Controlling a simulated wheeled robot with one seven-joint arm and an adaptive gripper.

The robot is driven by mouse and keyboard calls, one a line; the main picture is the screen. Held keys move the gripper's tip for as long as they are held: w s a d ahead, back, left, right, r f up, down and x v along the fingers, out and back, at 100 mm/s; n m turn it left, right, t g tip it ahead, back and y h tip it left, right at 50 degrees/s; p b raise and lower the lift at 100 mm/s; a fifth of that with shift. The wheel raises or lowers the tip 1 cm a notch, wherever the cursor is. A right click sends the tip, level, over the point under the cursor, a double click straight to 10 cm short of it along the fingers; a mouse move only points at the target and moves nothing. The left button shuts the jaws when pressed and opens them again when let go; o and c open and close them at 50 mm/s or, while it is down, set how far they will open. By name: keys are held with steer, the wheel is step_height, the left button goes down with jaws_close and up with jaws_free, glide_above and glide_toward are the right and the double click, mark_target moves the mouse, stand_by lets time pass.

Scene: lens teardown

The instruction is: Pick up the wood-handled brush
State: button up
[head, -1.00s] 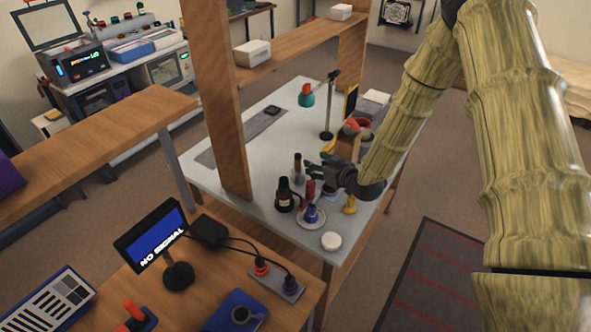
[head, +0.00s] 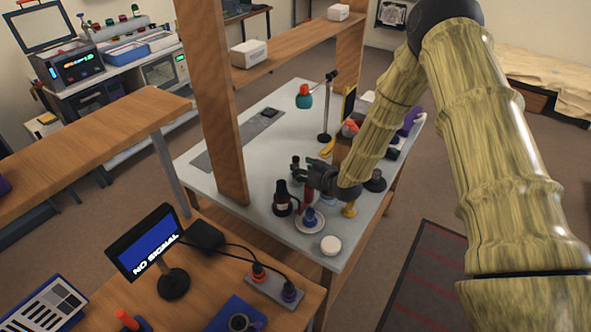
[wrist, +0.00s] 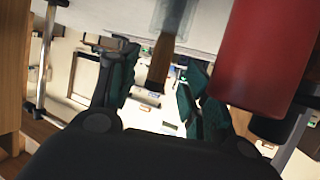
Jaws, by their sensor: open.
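In the wrist view, a brown wooden handle (wrist: 160,62), which looks like the brush's, shows in the gap between my fingers. Its other end runs into a pale grey, see-through-looking part (wrist: 175,18); I cannot tell whether that is a holder or part of the brush. My gripper (wrist: 150,85) is open, its teal finger pads on either side of the handle with space showing. In the head view my gripper (head: 299,172) is low over the table, beside a dark-topped upright item (head: 295,162), probably the same brush, partly hidden by the fingers.
A red cylinder (wrist: 265,55) stands close beside my right-hand finger in the wrist view. In the head view, a dark brown bottle (head: 282,200), a blue item on a white dish (head: 310,218), a white round item (head: 330,245) and a yellow piece (head: 349,209) crowd the table's near end.

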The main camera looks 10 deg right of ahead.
mark_target(298, 165)
steer(key=shift+w+a+p, duration=0.2)
steer(key=shift+w+p, duration=0.35)
steer(key=p+x, duration=0.1)
steer(key=x, duration=0.2)
steer(key=shift+w+a+f+p, duration=0.2)
steer(key=shift+w+f+p, duration=0.05)
steer(key=shift+w+p, duration=0.2)
steer(key=c, duration=1)
